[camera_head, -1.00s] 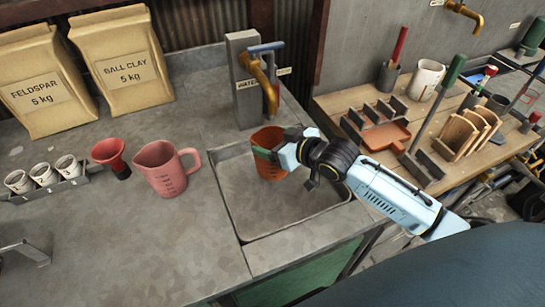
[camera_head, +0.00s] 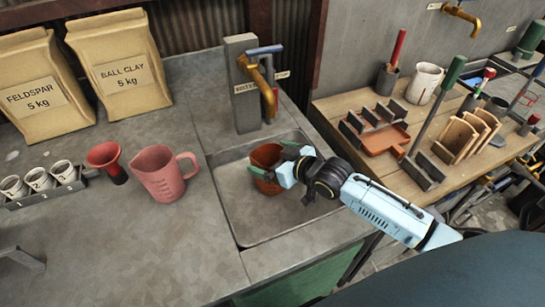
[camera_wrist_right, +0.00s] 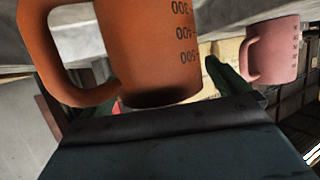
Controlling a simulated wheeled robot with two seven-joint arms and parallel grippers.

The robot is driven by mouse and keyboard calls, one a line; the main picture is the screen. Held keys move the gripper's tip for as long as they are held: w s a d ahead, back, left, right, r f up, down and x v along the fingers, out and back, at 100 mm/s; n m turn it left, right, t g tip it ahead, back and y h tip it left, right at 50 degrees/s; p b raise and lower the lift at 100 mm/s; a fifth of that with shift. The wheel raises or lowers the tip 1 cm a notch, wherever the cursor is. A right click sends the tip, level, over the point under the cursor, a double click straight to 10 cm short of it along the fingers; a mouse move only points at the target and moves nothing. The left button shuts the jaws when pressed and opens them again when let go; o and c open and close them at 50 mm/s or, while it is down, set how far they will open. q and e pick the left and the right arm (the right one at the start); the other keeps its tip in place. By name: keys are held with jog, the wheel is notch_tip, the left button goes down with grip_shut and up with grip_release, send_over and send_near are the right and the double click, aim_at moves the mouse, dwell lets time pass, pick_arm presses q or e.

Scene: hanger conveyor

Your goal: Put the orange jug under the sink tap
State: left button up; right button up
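The orange jug (camera_head: 266,157) is inside the sink basin (camera_head: 235,215), below and in front of the brass tap (camera_head: 268,88). My right gripper (camera_head: 274,164) has its green fingers on either side of the jug's body and looks shut on it. In the right wrist view, the jug (camera_wrist_right: 150,45) fills the upper middle, upside down in the picture, with its handle at the left and measuring marks at the right. One green finger (camera_wrist_right: 228,78) shows beside it; the other is mostly hidden. I cannot tell whether the jug touches the basin floor. My left gripper is out of view.
A pink jug (camera_head: 165,175) stands left of the sink, next to a red funnel (camera_head: 107,160) and several small white cups (camera_head: 40,180). Two clay bags (camera_head: 120,65) stand behind. A wooden bench (camera_head: 340,108) with tools is at the right. The basin's front is clear.

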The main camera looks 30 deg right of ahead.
jog(key=shift+r, duration=0.25)
jog(key=p+v, duration=0.1)
jog(key=v, duration=1.1)
jog(key=shift+p, duration=0.4)
